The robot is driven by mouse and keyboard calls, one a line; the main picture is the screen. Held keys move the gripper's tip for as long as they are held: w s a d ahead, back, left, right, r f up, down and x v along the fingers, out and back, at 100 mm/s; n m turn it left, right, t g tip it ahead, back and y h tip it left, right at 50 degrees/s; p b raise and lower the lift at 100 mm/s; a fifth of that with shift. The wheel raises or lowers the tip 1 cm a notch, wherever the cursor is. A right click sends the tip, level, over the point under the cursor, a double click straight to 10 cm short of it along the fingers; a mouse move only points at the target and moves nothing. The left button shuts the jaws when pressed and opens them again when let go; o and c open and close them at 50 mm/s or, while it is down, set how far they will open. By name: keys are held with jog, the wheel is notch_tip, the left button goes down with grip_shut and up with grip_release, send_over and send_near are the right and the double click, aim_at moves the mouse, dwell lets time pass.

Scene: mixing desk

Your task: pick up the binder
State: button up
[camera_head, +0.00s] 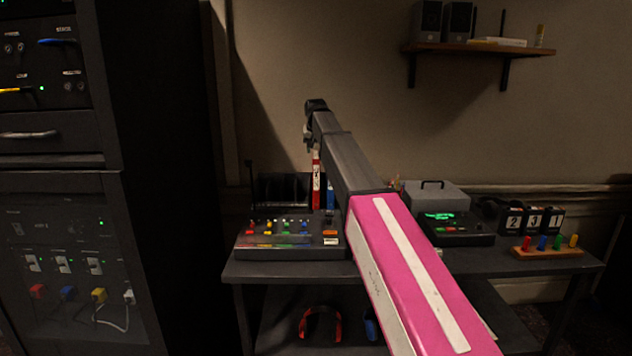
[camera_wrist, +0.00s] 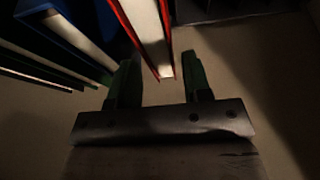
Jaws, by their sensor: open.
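A red binder (camera_head: 316,182) with a white label stands upright at the back of the desk, behind the mixer. In the wrist view the red binder (camera_wrist: 150,35) shows red edges with a pale middle, and its near end reaches between the fingers. My gripper (camera_head: 311,146) is above the red binder in the head view, pointing down. In the wrist view my gripper (camera_wrist: 159,75) is open, with one dark green finger on each side of the binder's end. The fingers are not visibly closed on it. The binder's lower part is hidden by the mixer.
A blue binder (camera_head: 330,195) stands close beside the red one; it also shows in the wrist view (camera_wrist: 65,40). A mixer (camera_head: 285,241) with coloured controls stands in front. A dark rack (camera_head: 118,150) is at left. A shelf (camera_head: 480,48) with speakers hangs at upper right.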

aim_at(316, 153)
jog(key=shift+x, duration=1.8)
jog(key=shift+f, duration=0.3)
grip_shut()
